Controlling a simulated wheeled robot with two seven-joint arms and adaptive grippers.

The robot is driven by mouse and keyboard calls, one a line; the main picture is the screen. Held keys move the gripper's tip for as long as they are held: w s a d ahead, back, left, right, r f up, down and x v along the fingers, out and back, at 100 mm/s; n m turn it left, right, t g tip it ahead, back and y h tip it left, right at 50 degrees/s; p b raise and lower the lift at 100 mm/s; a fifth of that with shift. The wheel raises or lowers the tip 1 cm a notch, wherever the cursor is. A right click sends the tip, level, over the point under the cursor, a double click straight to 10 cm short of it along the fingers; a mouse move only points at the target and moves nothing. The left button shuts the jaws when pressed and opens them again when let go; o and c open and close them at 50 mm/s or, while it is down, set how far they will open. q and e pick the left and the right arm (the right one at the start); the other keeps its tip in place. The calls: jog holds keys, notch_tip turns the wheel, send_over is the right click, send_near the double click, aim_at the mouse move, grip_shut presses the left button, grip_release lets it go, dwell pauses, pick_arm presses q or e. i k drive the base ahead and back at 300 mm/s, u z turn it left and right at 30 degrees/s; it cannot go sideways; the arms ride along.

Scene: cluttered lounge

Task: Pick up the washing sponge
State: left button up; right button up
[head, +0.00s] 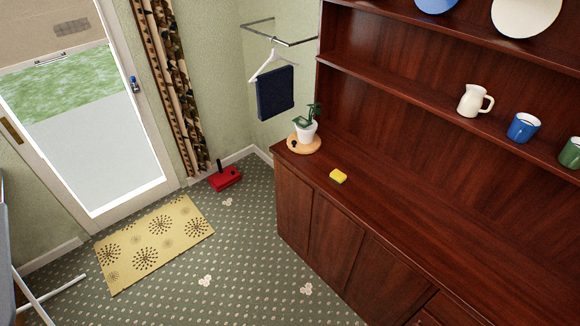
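The washing sponge (339,176) is a small yellow block. It lies flat on the brown wooden counter of the dresser (400,222), near the counter's front edge and towards its left end. Nothing covers it. Neither of my grippers shows in the head view.
A potted plant (307,130) on a round wooden board (297,145) stands left of the sponge. A white jug (474,101) and mugs (523,127) stand on the shelf above. A red object (225,178) and a yellow mat (155,243) lie on the floor. The counter right of the sponge is clear.

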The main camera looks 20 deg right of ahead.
aim_at(336, 176)
jog(key=u, duration=0.4)
jog(key=i, duration=1.3)
jog(key=z, duration=0.4)
